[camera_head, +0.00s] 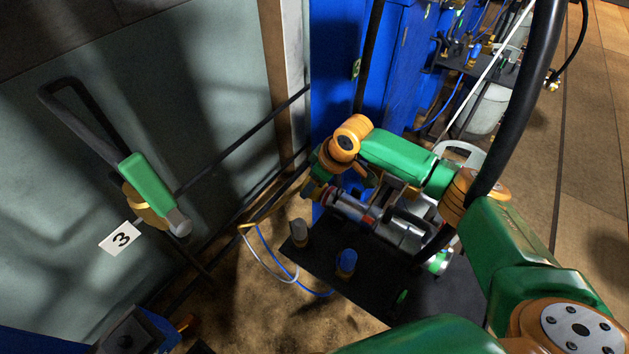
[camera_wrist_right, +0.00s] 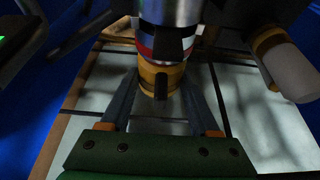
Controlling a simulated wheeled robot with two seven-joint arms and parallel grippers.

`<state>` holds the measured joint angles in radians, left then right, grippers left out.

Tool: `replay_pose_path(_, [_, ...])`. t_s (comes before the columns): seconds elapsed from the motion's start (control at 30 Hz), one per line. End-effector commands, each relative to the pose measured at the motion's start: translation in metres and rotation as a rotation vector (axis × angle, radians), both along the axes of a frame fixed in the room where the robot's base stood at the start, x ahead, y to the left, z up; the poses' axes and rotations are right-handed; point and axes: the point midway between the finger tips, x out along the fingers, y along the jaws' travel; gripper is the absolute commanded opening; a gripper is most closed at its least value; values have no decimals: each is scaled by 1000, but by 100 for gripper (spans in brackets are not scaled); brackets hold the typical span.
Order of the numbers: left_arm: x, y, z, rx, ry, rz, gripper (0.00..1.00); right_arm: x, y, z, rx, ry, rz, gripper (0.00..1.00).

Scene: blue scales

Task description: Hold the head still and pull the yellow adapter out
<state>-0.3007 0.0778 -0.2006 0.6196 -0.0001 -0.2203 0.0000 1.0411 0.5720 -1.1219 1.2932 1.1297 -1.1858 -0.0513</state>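The yellow adapter (camera_wrist_right: 160,80) is a short brass-yellow ring in the right wrist view. It sits at the end of a metal cylinder (camera_wrist_right: 166,12), the head, which has red, white and blue bands. The head also shows in the head view (camera_head: 402,232), above the dark plate. My right gripper (camera_wrist_right: 162,86) has one dark finger on each side of the adapter. The fingertips look close to its sides; I cannot tell whether they press on it. I cannot make out my left gripper in the head view.
A dark plate (camera_head: 337,275) carries a blue-capped fitting (camera_head: 346,262) and a grey-capped one (camera_head: 299,232). Thin hoses loop beside it. A green-handled lever (camera_head: 148,182) is on the pale panel at left, by a "3" label (camera_head: 121,238). A blue cabinet (camera_head: 340,80) stands behind.

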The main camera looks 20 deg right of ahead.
Motion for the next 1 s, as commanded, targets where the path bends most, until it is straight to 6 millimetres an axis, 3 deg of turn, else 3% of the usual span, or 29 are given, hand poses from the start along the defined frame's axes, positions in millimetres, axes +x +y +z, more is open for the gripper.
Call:
replay_pose_path(0.03, [0, 0, 0, 1, 0, 0, 56, 0, 0, 0, 0, 0, 0, 44])
replay_pose_path(0.2, [0, 1, 0, 2, -1, -1, 56, 0, 0, 0, 0, 0, 0, 0])
replay_pose_path(0.23, [1, 1, 0, 2, -1, -1, 56, 0, 0, 0, 0, 0, 0, 70])
replay_pose_path(0.33, [1, 1, 0, 2, -1, -1, 56, 0, 0, 0, 0, 0, 0, 97])
replay_pose_path(0.67, [1, 1, 1, 2, -3, 0, 56, -1, -1, 5, 1, 0, 1, 97])
replay_pose_path(1.0, [1, 2, 6, 2, -3, 0, 56, -20, -16, 62, 2, -1, 0, 97])
